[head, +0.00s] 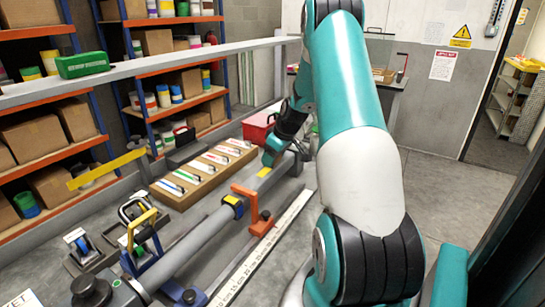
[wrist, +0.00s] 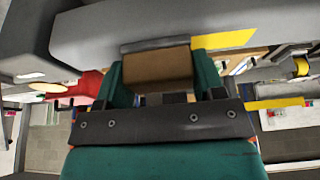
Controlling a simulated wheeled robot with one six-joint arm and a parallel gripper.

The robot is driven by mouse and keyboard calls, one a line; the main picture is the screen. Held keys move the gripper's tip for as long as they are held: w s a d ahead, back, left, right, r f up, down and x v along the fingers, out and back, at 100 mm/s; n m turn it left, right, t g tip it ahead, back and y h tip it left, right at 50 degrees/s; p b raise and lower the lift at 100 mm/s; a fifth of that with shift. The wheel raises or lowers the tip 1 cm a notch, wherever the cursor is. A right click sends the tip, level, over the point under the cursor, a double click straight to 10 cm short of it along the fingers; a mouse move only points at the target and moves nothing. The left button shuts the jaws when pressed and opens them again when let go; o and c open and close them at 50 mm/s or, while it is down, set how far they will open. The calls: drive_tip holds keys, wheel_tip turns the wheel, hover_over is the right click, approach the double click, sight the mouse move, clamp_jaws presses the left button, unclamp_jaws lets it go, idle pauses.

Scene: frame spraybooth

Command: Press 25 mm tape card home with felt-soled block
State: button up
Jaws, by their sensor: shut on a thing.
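My gripper (head: 272,157) is at the far part of a long grey tube (head: 205,232). In the wrist view my gripper (wrist: 160,78) has its teal fingers shut on a brown block (wrist: 157,70). The block's dark grey sole (wrist: 155,44) faces the grey tube (wrist: 100,38) and appears to touch it. A yellow strip (wrist: 224,39) lies on the tube beside the sole, and a yellow patch (head: 264,171) shows there in the head view. I cannot tell whether the tape card is this strip or is hidden under the block.
A cardboard tray (head: 162,194) with several coloured cards lies left of the tube. An orange clamp (head: 262,222) and a yellow-black band (head: 233,203) are on the nearer tube. A red box (head: 258,127) stands behind. A long white rule (head: 262,250) lies right of the tube.

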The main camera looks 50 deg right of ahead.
drive_tip(key=shift+s+f, duration=0.1)
drive_tip(key=shift+r+p, duration=2.35)
drive_tip(key=shift+r, duration=1.25)
drive_tip(key=shift+f, duration=0.1)
